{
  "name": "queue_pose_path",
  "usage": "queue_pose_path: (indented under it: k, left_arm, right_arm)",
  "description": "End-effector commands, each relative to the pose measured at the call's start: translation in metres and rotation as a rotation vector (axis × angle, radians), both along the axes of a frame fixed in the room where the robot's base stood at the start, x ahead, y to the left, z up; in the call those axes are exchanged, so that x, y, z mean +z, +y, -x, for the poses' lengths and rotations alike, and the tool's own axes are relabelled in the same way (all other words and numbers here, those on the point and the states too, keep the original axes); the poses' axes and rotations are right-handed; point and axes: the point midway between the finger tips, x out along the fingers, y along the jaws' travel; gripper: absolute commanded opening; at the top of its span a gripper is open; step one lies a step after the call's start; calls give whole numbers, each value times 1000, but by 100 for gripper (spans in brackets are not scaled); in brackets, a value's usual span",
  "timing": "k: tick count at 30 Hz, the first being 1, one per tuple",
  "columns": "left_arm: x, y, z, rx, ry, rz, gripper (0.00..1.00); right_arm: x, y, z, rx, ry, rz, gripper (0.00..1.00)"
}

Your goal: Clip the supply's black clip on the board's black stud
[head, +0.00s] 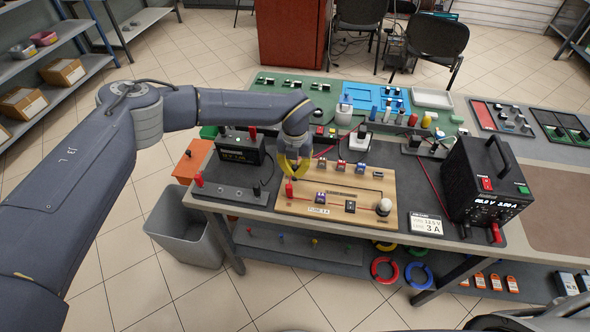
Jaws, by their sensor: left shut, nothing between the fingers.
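The black supply (487,185) with a carrying handle and a lit display stands at the right of the bench. A black end (465,230) and a red end (495,233) show at its front foot; I cannot tell whether the black one is the clip. The wooden board (338,213) lies mid-bench, with a red post (289,188) at its left. I cannot make out the black stud for certain. My left gripper (292,173), with yellow fingers, is shut and empty above the board's upper left, hiding part of it. My right gripper is out of view.
A red lead (430,180) runs left of the supply. A grey bin (188,232) stands on the floor.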

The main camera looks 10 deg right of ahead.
Motion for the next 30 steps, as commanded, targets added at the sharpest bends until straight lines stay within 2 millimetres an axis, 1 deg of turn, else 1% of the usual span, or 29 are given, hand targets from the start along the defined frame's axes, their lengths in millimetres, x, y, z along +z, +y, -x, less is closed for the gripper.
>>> queue_pose_path:
  k: [8, 9, 15, 26, 30]
  left_arm:
    - [-2, 0, 0, 0, 0, 0, 0]
    - [-2, 0, 0, 0, 0, 0, 1]
    - [-2, 0, 0, 0, 0, 0, 24]
    - [-2, 0, 0, 0, 1, 0, 31]
    - [-2, 1, 0, 1, 1, -1, 31]
  right_arm:
    - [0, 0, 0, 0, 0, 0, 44]
    - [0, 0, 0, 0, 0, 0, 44]
    - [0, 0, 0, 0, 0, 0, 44]
    - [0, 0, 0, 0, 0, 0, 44]
    - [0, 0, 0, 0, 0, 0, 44]
